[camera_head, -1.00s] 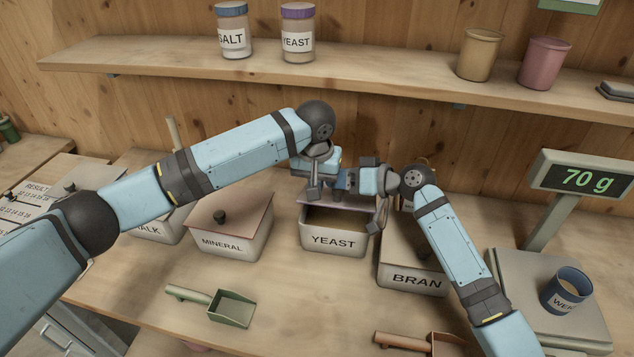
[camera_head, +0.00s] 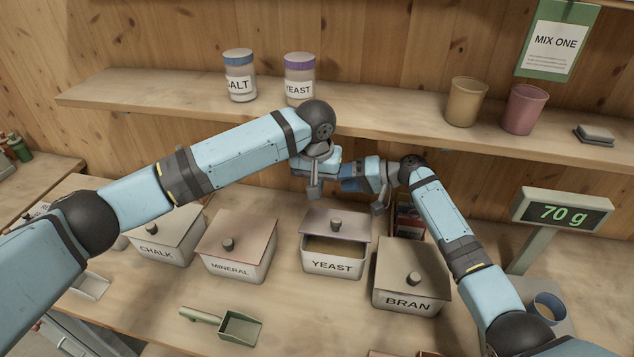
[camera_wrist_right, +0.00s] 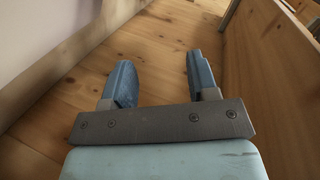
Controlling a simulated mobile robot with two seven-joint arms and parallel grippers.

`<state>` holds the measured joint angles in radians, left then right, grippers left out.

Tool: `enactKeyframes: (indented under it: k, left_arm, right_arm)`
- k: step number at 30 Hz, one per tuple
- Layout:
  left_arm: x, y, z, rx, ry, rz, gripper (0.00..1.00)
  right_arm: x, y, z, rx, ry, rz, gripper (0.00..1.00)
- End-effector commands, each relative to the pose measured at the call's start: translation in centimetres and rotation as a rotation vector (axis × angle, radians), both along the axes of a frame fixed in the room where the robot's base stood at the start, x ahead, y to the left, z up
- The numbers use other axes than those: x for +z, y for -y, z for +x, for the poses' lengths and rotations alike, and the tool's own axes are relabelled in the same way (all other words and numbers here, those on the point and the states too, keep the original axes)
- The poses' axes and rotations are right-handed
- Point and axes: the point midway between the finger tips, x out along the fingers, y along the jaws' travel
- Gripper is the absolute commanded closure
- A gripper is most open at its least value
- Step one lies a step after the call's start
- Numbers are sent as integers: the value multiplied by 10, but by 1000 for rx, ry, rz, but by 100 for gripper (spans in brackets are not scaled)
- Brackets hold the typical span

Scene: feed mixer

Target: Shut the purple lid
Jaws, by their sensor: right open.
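The dull purple lid (camera_head: 318,219) with a dark knob sits set back on the YEAST bin (camera_head: 333,265). The front part of the bin's opening is uncovered. My right gripper (camera_head: 354,180) is behind and above the lid in the head view, pointing left, apart from the lid as far as I can see. In the right wrist view its two blue fingers (camera_wrist_right: 158,85) are spread with nothing between them. My left gripper (camera_head: 316,172) is beside it, above the lid's back left; its fingers are mostly hidden.
Lidded CHALK (camera_head: 157,254), MINERAL (camera_head: 231,268) and BRAN (camera_head: 407,303) bins flank the YEAST bin. A shelf (camera_head: 400,124) with jars and cups is above my grippers. A green scoop (camera_head: 240,327) lies in front. A scale display (camera_head: 562,213) stands right.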

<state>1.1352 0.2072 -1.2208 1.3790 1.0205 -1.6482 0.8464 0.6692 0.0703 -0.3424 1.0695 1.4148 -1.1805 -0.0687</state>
Motion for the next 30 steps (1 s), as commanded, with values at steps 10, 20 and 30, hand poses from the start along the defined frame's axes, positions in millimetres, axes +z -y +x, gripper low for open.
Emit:
enactKeyframes:
  k: [10, 20, 30]
  left_arm:
    - [-17, 0, 0, 0, -1, 0, 100]
    - [-31, 0, 0, 0, -1, 0, 100]
    - [-32, 0, 0, 0, -1, 0, 100]
  right_arm:
    - [12, 50, -11, -2, 5, -2, 46]
    - [32, 107, -22, -1, 4, -3, 46]
    - [41, 125, -26, -6, 5, -4, 46]
